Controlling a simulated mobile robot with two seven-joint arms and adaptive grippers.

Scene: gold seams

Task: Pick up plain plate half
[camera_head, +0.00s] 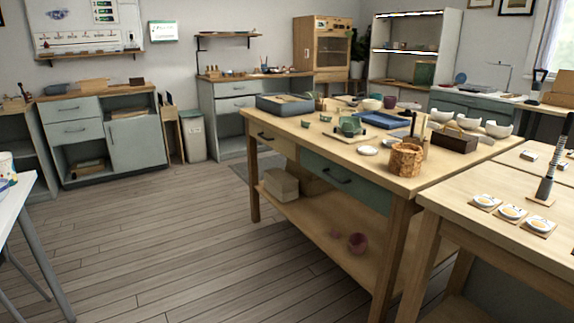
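I cannot single out a plain plate half from this distance. Small pale round pieces (512,212) with yellowish middles lie in a row on square wooden mats at the near right table. A small white disc (367,150) lies on the long wooden workbench (330,143), near its front edge. Whether any of these is a half is too small to tell. Neither of my grippers is in view.
The workbench carries a woven basket (406,160), a blue tray (381,120), a grey bin (285,104), a dark box (453,139) and white bowls (498,129). The wooden floor (170,235) at left is clear.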

